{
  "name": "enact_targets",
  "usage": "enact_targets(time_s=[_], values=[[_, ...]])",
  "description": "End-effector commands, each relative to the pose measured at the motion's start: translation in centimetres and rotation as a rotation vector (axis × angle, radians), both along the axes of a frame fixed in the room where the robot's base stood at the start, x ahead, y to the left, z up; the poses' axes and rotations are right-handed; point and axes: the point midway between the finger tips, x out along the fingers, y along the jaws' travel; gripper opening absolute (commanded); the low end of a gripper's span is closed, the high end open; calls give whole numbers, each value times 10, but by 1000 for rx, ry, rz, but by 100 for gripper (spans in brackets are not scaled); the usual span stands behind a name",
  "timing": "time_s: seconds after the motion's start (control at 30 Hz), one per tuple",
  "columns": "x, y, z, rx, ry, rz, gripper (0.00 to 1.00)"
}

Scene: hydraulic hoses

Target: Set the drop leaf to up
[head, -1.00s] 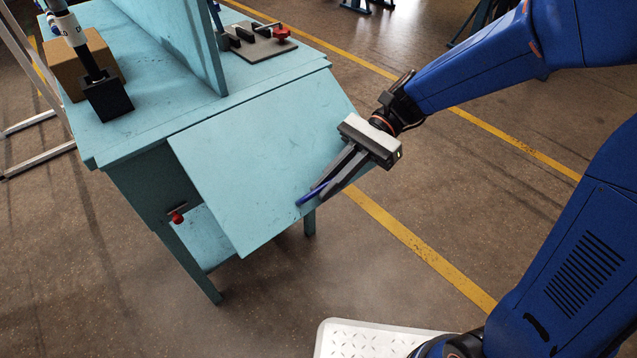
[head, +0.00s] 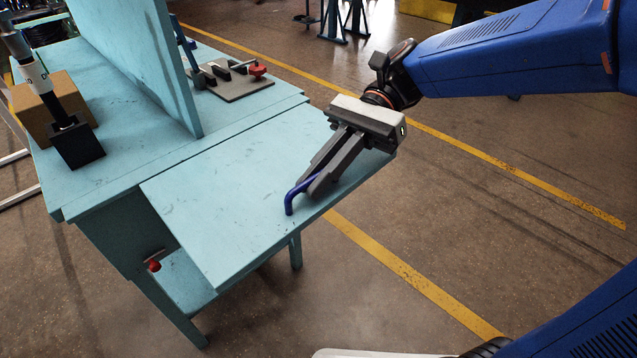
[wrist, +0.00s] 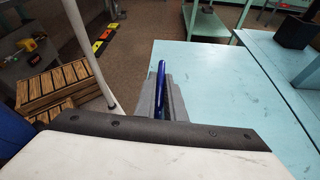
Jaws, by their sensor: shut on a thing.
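The drop leaf (head: 235,190) is a light teal panel hinged along the front edge of the teal bench (head: 130,95). In the head view it slopes slightly down from the bench, close to the level of the top. A blue bar handle (head: 290,198) stands on the leaf near its outer edge. My gripper (head: 318,185) is shut on this handle, its fingers hiding part of it. In the wrist view the blue handle (wrist: 160,78) shows between the fingers, and the leaf (wrist: 215,90) lies to the right.
A red knob (head: 153,265) sticks out at the bench's side below the leaf. On the bench top are a cardboard box (head: 30,115), a black block (head: 76,145), an upright divider (head: 135,50) and a fixture plate with a red knob (head: 240,85). Floor beside the leaf is clear.

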Motion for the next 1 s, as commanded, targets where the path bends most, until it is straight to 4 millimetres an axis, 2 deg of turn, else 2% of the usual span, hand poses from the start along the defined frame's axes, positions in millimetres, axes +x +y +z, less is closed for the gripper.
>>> enact_targets(time_s=[0.43, 0.47, 0.8, 1.0], values=[[1, 1, 6, 9, -3, 1, 0], [1, 1, 6, 9, -5, 0, 17], [2, 0, 5, 5, -3, -1, 17], [16, -10, 11, 5, -3, -3, 17]])
